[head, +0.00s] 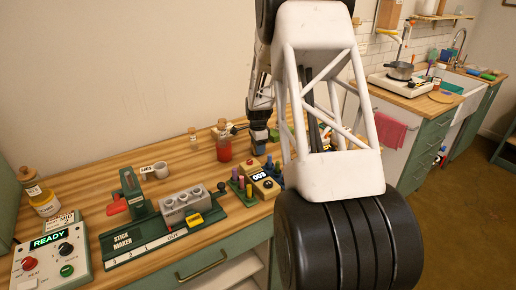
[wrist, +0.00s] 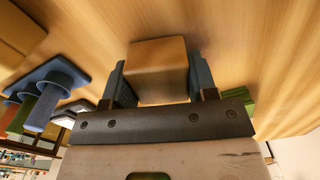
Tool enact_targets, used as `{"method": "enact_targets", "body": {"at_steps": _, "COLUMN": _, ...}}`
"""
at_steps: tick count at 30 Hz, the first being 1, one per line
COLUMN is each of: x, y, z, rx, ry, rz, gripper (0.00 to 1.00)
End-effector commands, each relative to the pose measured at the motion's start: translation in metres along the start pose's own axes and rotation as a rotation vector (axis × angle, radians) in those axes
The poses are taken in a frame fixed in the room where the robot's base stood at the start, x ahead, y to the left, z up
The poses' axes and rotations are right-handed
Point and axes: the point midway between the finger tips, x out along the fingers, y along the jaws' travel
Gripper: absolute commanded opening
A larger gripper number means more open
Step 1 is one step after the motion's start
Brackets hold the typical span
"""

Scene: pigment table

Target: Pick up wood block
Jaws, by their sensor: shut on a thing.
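The wood block (wrist: 158,68) is a plain brown cube in the wrist view, between the two blue-grey fingers of my gripper (wrist: 160,85). The fingers are shut on its left and right sides. The wooden table top (wrist: 260,60) lies behind the block in that view; I cannot tell whether the block touches it. In the head view my gripper (head: 259,140) is low over the table, right of a red bottle, and the block cannot be made out there. My arm hides part of the table on the right.
Near my gripper in the head view stand a red corked bottle (head: 223,142) and a yellow counter box (head: 265,185). A green stick maker (head: 160,220) and a control box (head: 50,258) stand further left. A blue stand (wrist: 60,75) is left in the wrist view.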

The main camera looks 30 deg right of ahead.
Motion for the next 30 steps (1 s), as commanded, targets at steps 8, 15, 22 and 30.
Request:
{"method": "enact_targets", "body": {"at_steps": 8, "x": -0.030, "y": 0.000, "z": 0.000, "rx": 0.000, "ry": 0.000, "rz": -0.002, "gripper": 0.29}}
{"method": "enact_targets", "body": {"at_steps": 15, "x": -0.066, "y": 0.000, "z": 0.000, "rx": 0.000, "ry": 0.000, "rz": -0.002, "gripper": 0.29}}
{"method": "enact_targets", "body": {"at_steps": 22, "x": -0.090, "y": 0.000, "z": 0.000, "rx": 0.000, "ry": 0.000, "rz": -0.002, "gripper": 0.29}}
{"method": "enact_targets", "body": {"at_steps": 30, "x": -0.096, "y": 0.000, "z": 0.000, "rx": 0.000, "ry": 0.000, "rz": 0.000, "gripper": 0.29}}
